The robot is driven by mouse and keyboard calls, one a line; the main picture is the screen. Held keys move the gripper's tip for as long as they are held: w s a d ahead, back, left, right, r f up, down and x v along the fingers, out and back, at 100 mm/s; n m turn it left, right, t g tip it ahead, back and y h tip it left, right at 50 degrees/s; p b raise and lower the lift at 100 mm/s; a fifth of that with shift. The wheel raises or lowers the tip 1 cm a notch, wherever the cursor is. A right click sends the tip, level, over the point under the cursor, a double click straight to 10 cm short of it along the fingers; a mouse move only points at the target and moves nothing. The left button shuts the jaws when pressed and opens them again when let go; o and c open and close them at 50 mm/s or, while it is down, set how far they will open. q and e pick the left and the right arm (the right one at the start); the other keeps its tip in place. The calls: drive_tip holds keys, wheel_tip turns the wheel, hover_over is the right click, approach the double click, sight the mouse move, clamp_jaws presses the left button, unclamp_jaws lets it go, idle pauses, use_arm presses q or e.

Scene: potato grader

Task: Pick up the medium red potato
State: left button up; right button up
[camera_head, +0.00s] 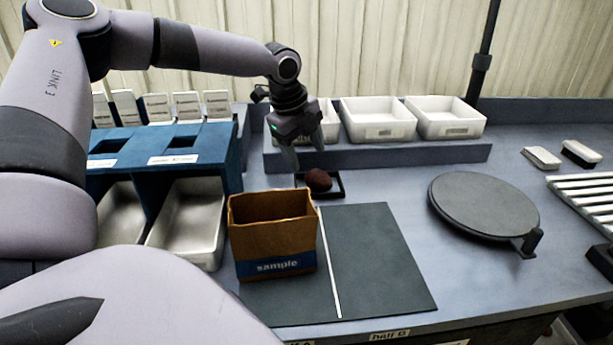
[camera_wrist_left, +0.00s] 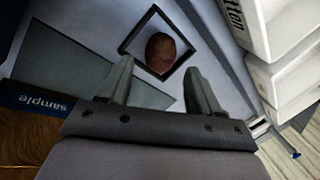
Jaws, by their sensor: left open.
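A reddish-brown potato (camera_head: 318,180) sits in a small dark square tray (camera_head: 341,190) on the bench, behind the dark mat. The potato also shows in the left wrist view (camera_wrist_left: 161,52), inside the dark frame of the tray (camera_wrist_left: 128,45). My left gripper (camera_head: 306,158) is above and slightly left of the potato, pointing down. In the left wrist view its two fingers (camera_wrist_left: 160,85) are spread apart with nothing between them, and the potato lies beyond their tips. My right gripper is not in view.
A brown paper bag marked "sample" (camera_head: 272,240) stands on the left of the dark mat (camera_head: 385,265). White bins (camera_head: 378,120) line a raised shelf behind. A blue stand (camera_head: 185,150) with metal trays is at left. A round dark turntable (camera_head: 484,212) is at right.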

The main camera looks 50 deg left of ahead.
sight(315, 172)
use_arm(q)
drive_tip(key=shift+d+x, duration=0.15)
drive_tip(key=shift+x, duration=1.6)
drive_tip(key=shift+d+x, duration=0.2)
drive_tip(key=shift+x, duration=1.55)
drive_tip(key=shift+w+r, duration=0.15)
drive_tip(key=shift+w, duration=0.05)
drive_tip(key=c, duration=1)
